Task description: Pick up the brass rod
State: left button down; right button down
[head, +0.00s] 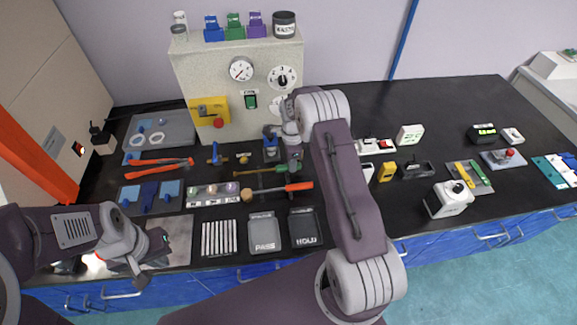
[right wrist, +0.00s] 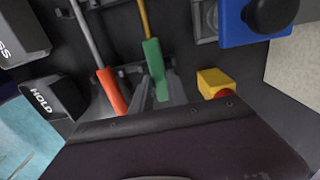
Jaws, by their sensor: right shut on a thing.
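The brass rod (right wrist: 145,18) has a green handle (right wrist: 154,62) in the right wrist view. In the head view the brass rod (head: 252,171) lies crosswise in front of the machine. My right gripper (right wrist: 160,92) is shut on the green handle, with a grey finger on each side of it. In the head view my right gripper (head: 294,162) comes down over the handle end and partly hides it. My left gripper (head: 138,267) is low at the front left, away from the rod; its jaw opening is unclear.
A steel rod with an orange handle (right wrist: 112,92) lies close beside the green handle. PASS (head: 264,231) and HOLD (head: 304,228) trays stand in front. The machine (head: 205,78) rises behind. A yellow block with a red button (right wrist: 214,84) is near my right gripper.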

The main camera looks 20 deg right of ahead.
notch_tip(320, 180, up, 4)
jog(key=shift+f+b, duration=0.25)
jog(key=shift+b, duration=0.05)
jog(key=s+d+r, duration=0.1)
jog(key=s+r, duration=0.2)
jog(key=s, duration=0.2)
jog(key=s+d+r+b, duration=0.1)
jog(key=s+r, duration=0.2)
jog(key=s, duration=0.3)
jog(key=shift+s+r, duration=0.25)
jog(key=shift+r, duration=0.05)
